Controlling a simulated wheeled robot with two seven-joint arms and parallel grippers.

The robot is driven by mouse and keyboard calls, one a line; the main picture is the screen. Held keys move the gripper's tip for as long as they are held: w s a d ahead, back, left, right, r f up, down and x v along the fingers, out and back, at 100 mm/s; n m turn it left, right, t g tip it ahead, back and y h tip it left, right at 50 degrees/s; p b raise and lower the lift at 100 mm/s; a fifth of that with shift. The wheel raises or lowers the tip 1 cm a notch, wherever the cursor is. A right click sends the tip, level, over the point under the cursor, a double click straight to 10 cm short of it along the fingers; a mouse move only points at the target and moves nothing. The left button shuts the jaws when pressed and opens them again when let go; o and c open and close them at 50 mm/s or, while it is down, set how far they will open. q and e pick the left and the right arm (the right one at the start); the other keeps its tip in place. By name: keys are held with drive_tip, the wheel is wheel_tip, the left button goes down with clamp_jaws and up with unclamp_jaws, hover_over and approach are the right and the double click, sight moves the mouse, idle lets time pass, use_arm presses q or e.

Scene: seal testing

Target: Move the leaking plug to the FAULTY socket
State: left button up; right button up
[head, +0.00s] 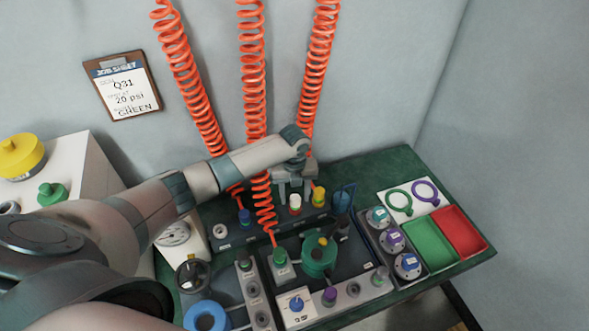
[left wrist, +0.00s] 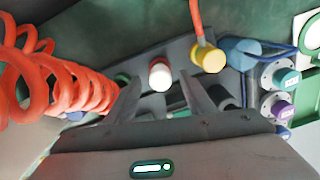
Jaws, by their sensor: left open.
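My left gripper (head: 294,188) is open and empty above the back row of sockets; its two fingers also show in the left wrist view (left wrist: 163,98). A white and red plug (head: 295,204) stands just below it, and beyond the fingertips in the left wrist view (left wrist: 160,76). A yellow plug (head: 319,197) on an orange hose stands to its right. A blue plug (head: 245,217) is further left in that row. A green plug (head: 280,257) on another hose stands nearer the front. I cannot tell which plug leaks or read a FAULTY label. My right gripper is out of view.
Coiled orange hoses (head: 254,75) hang close to my left arm. A green fixture (head: 319,257) stands at the front centre. Several capped fittings (head: 393,240), a green tray (head: 428,243) and a red tray (head: 460,232) lie right. A job sheet (head: 121,88) hangs on the wall.

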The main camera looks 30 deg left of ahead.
use_arm(q)
wheel_tip(320, 180, up, 16)
drive_tip(key=b, duration=0.2)
drive_tip(key=shift+f+b, duration=0.2)
drive_tip(key=shift+b, duration=0.1)
idle(0.6)
